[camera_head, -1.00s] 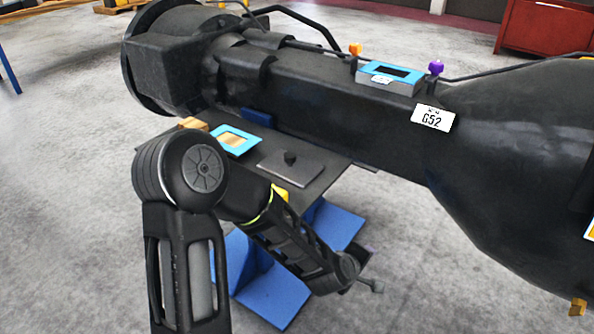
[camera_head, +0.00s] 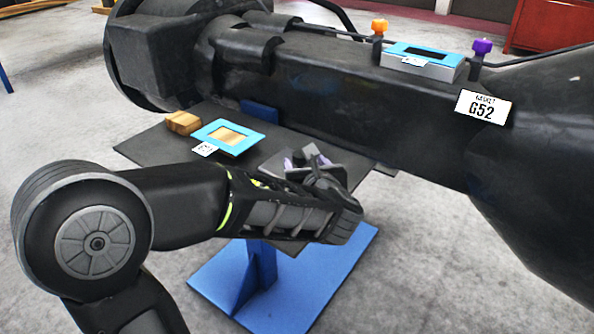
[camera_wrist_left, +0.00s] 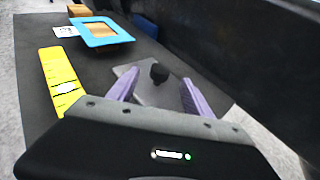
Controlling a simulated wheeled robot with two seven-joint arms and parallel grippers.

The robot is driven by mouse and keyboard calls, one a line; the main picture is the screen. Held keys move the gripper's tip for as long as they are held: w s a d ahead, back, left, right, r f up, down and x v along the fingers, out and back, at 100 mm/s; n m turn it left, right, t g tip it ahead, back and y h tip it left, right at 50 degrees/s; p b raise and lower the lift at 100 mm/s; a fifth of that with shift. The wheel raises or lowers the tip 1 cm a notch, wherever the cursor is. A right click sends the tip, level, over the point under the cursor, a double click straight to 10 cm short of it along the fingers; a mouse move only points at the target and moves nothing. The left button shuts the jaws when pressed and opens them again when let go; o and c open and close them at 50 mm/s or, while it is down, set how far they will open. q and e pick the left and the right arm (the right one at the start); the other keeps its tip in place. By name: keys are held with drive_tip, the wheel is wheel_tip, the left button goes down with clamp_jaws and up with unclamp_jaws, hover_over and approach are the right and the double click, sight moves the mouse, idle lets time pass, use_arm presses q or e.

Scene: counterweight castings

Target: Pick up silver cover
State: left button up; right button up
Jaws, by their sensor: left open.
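The silver cover (camera_wrist_left: 157,92) is a flat grey plate with a black knob (camera_wrist_left: 159,72) in its middle. It lies on the dark shelf beside the large black casting. In the wrist view my left gripper (camera_wrist_left: 157,95) is open, its two purple fingers on either side of the cover, with the knob beyond and between the tips. I cannot tell whether they touch the plate. In the head view my left gripper (camera_head: 304,160) is over the shelf, and the arm and gripper hide most of the cover. My right gripper is not in view.
A blue-framed gasket (camera_head: 228,137) and a wooden block (camera_head: 182,122) lie on the shelf (camera_head: 150,142) to the left. A yellow strip (camera_wrist_left: 60,82) lies near the shelf edge. The casting (camera_head: 340,100) rises close behind. A blue-topped housing (camera_head: 424,60) sits on it.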

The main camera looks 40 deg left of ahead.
sight(300, 154)
use_arm(q)
drive_tip(key=shift+s+d+r, duration=0.1)
drive_tip(key=shift+x, duration=1.4)
drive_tip(key=x, duration=0.5)
drive_tip(key=shift+f, duration=0.25)
drive_tip(key=shift+c, duration=0.5)
drive_tip(key=shift+r, duration=0.15)
clamp_jaws()
